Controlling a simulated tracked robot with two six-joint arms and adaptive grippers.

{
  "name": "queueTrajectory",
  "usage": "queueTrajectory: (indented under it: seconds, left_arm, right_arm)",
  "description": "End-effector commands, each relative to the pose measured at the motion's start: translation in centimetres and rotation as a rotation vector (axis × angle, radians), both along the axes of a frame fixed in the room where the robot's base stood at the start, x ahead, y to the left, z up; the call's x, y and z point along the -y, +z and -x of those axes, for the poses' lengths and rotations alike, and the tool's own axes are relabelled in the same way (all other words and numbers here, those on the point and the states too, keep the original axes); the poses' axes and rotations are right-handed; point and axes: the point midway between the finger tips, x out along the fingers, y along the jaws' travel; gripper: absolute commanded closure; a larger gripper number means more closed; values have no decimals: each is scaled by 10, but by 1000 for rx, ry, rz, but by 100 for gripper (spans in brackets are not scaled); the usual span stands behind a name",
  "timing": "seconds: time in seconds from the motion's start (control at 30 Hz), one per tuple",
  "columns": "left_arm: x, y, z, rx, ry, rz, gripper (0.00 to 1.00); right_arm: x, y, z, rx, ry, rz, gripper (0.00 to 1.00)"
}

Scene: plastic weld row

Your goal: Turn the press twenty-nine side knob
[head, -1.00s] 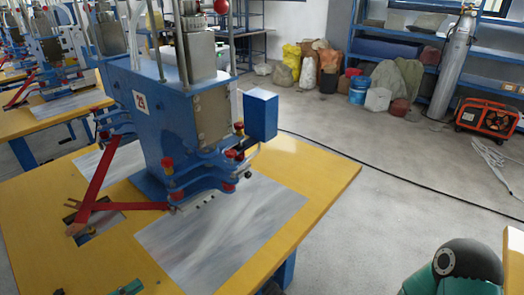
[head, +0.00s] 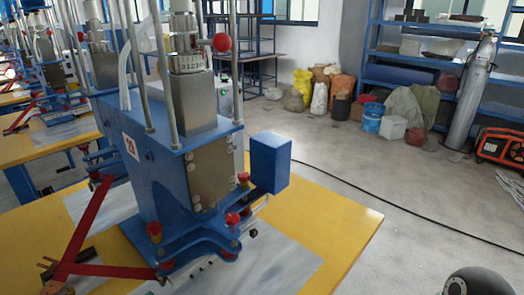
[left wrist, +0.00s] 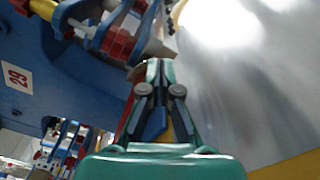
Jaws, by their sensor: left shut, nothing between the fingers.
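The blue press (head: 160,175) bears a number plate (head: 131,146), which reads 29 in the left wrist view (left wrist: 17,77). Red-topped knobs stand on its lower front, one at the near left corner (head: 154,228), one in front (head: 232,218); I cannot tell which is the side knob. A red ball (head: 221,42) is higher up. In the left wrist view, my left gripper (left wrist: 154,66) is shut and empty, its tips close to a red ribbed part (left wrist: 118,44) on the press; contact cannot be told. My right gripper is not in view.
The press stands on a yellow table (head: 338,215) with a grey sheet (head: 285,268). Red bars (head: 88,222) reach out at its left. A blue box (head: 270,162) juts from its right. More presses stand behind left; open floor lies right.

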Motion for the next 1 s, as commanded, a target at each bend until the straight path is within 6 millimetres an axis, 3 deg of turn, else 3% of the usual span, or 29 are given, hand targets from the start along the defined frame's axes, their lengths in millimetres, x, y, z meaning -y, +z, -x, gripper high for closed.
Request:
queueTrajectory:
  seconds: [0.4, 1.0]
  left_arm:
    - [25, -1, -28, 1, -3, 0, 100]
    - [26, 0, -31, 4, -6, -1, 100]
  right_arm:
    - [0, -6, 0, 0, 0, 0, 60]
    - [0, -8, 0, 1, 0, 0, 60]
